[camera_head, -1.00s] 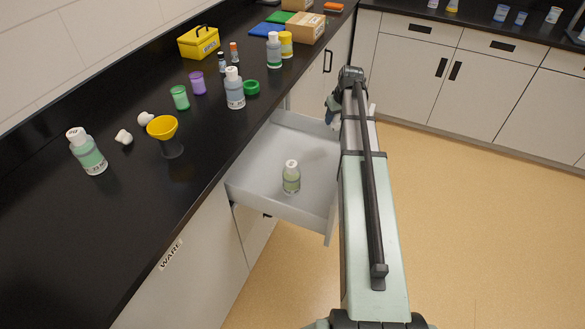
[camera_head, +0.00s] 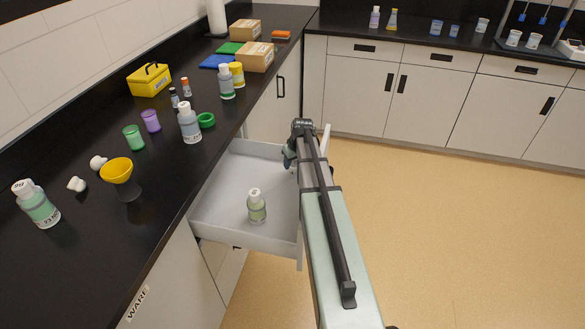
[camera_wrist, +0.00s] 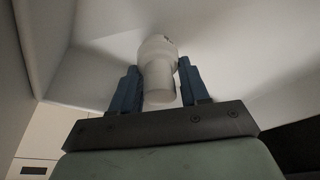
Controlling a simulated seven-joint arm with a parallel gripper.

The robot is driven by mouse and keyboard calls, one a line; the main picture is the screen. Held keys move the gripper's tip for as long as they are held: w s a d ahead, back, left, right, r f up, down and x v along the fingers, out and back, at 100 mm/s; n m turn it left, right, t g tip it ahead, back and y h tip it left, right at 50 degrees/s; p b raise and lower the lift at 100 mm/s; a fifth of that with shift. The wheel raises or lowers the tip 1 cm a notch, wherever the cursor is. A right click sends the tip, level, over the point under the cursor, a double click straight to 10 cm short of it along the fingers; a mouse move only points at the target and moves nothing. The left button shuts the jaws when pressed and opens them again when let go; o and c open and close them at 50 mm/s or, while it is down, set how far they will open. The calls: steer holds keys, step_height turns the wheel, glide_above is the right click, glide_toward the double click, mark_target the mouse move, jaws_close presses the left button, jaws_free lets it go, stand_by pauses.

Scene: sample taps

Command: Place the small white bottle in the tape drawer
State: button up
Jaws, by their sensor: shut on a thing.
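My gripper (camera_wrist: 158,88) has its blue fingers on either side of a small white bottle (camera_wrist: 158,62) and is shut on it. In the wrist view, pale drawer walls and floor show around and behind the bottle; I cannot tell whether it touches the floor. In the head view my gripper (camera_head: 290,155) is at the far right end of an open drawer (camera_head: 225,190), mostly hidden by my arm, and the white bottle is hidden there. The drawer's label is not readable.
The drawer's middle and left are clear. Open floor (camera_head: 430,220) lies right.

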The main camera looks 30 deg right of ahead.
mark_target(293, 167)
steer(key=shift+f, duration=1.5)
steer(key=o, duration=1.1)
steer(key=shift+f, duration=0.1)
steer(key=shift+c, duration=0.2)
steer(key=v, duration=1.2)
steer(key=shift+o, duration=0.3)
